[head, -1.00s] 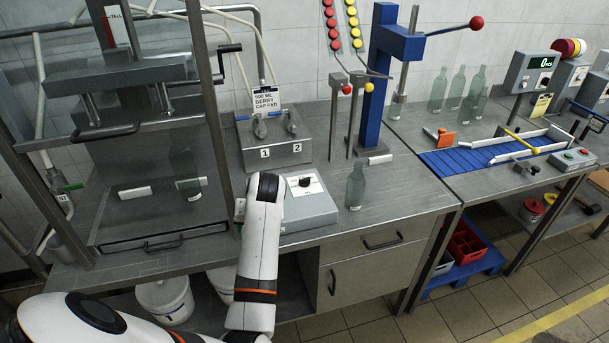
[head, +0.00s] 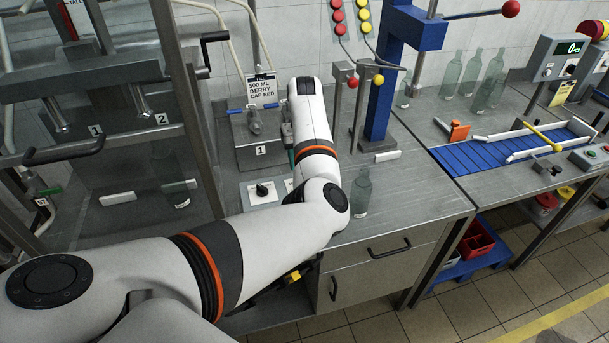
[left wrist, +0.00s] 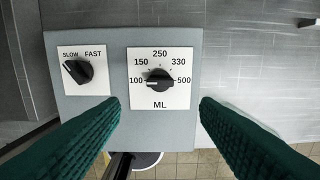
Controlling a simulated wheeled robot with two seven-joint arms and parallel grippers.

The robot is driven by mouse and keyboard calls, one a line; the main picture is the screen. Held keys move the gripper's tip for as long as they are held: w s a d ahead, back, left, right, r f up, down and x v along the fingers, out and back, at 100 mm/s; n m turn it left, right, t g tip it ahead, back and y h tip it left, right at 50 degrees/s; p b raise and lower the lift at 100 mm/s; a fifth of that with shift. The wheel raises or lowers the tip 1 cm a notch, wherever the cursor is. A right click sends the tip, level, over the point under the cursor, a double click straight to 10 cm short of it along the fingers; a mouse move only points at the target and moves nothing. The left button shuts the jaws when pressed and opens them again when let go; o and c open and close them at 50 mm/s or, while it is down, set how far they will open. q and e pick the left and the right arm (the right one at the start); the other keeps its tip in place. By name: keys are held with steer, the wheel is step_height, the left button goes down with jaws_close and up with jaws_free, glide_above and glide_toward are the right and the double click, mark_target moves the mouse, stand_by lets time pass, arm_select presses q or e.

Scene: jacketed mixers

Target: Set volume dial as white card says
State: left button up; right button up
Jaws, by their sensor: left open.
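The volume dial (left wrist: 158,80) is a black knob on a white plate marked 100, 150, 250, 330, 500 and ML. Its white mark points left, at 100. The white card (head: 262,91) at the back of the bench reads 500 ML BERRY CAP RED. My left gripper (left wrist: 159,103) is open and empty, its two green fingers apart on either side of the volume plate. I cannot tell contact; no finger touches the knob in the picture. In the head view my arm covers most of that plate. My right gripper is not in view.
A SLOW/FAST knob (left wrist: 78,71) sits left of the volume dial on the same grey box (left wrist: 118,60), pointing to SLOW. A glass bottle (head: 361,192) stands right of the box, close to my arm. A metal frame (head: 190,110) rises at left.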

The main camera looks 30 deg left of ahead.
arm_select(q)
step_height(320, 180, down, 4)
steer(key=shift+w+a+p, duration=0.1)
steer(key=shift+a+p, duration=0.05)
steer(key=shift+p, duration=0.25)
step_height(320, 180, down, 4)
steer(key=shift+w+a+f, duration=0.1)
steer(key=shift+w+f, duration=0.05)
steer(key=shift+f, duration=0.2)
steer(key=c, duration=1)
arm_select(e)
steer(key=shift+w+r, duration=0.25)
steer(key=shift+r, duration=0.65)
arm_select(q)
steer(key=shift+p, duration=0.35)
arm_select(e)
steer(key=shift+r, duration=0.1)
